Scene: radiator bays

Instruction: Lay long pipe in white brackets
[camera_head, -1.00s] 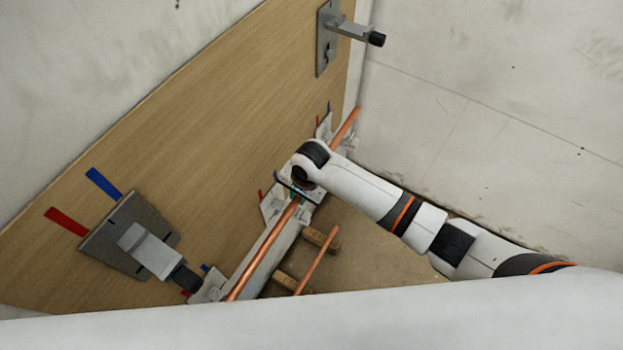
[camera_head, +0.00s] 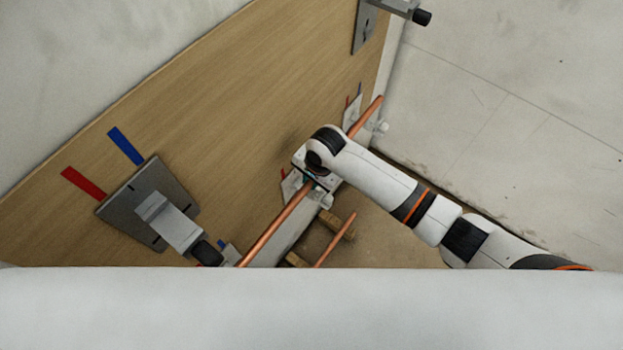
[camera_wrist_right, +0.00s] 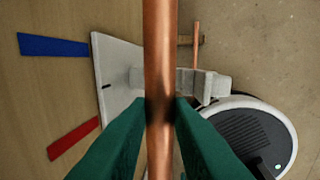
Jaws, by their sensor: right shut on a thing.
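The long copper pipe (camera_head: 275,233) runs diagonally along the foot of the wooden board. My right gripper (camera_head: 314,183) is shut on its middle part. In the right wrist view the green fingers (camera_wrist_right: 160,108) close on both sides of the pipe (camera_wrist_right: 159,45). A white bracket (camera_head: 352,113) shows near the pipe's far end and another white bracket (camera_head: 290,186) beside my gripper, partly hidden by it. In the right wrist view a white bracket (camera_wrist_right: 117,72) lies behind the pipe; I cannot tell whether they touch. My left gripper is not in view.
A shorter copper pipe (camera_head: 336,238) lies over wooden blocks (camera_head: 342,222) on the floor. Grey brackets stick out from the board at lower left (camera_head: 170,222) and upper right (camera_head: 385,8). Red (camera_head: 83,184) and blue (camera_head: 126,146) marks are on the board. A pale wall (camera_head: 520,100) stands at right.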

